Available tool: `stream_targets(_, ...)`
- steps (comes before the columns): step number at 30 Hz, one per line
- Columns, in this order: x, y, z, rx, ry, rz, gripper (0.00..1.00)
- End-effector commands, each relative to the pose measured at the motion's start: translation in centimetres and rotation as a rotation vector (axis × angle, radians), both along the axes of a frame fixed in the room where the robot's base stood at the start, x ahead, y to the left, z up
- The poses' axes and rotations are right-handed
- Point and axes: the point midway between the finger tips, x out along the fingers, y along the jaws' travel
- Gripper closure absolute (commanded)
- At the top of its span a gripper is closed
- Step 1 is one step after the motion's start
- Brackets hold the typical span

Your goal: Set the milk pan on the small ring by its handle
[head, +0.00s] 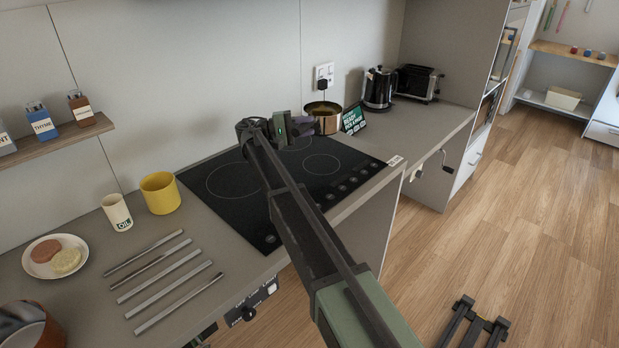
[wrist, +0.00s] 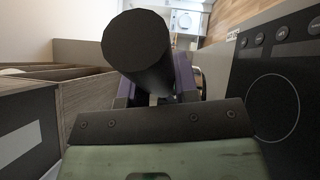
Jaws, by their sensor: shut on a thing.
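The milk pan (head: 324,118) is brass-coloured with a dark inside. It shows upright in the head view by the far right corner of the black hob (head: 263,228). I cannot tell whether its base touches the surface. My gripper (head: 303,125) is at its left side, shut on its dark handle; the round handle end (wrist: 137,46) fills the middle of the wrist view and hides most of the pan. One smaller ring (head: 322,165) lies at the hob's front right, bare. Another ring behind it is partly hidden by my arm. A bare ring (wrist: 272,107) also shows in the wrist view.
A dark sign (head: 353,119), a kettle (head: 379,88) and a toaster (head: 419,83) stand right of the pan. A yellow pot (head: 160,193), an oil cup (head: 117,212), a plate (head: 40,268) and several metal bars (head: 160,272) lie left. A crank (head: 445,160) sticks out in front.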

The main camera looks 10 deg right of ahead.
Motion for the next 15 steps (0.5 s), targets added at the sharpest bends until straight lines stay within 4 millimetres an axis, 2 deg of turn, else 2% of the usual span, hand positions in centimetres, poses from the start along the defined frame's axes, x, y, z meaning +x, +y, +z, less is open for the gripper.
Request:
stream_targets(1, 0.0, 0.0, -3.5, -0.001, -0.001, 0.0, 1.0)
stream_targets(7, 0.0, 0.0, -9.5, -0.002, -0.001, 0.001, 1.0)
stream_targets(10, 0.0, 0.0, -10.7, -0.002, -0.002, 0.001, 1.0)
stream_targets(15, 0.0, 0.0, -10.5, -0.002, -0.002, 0.001, 1.0)
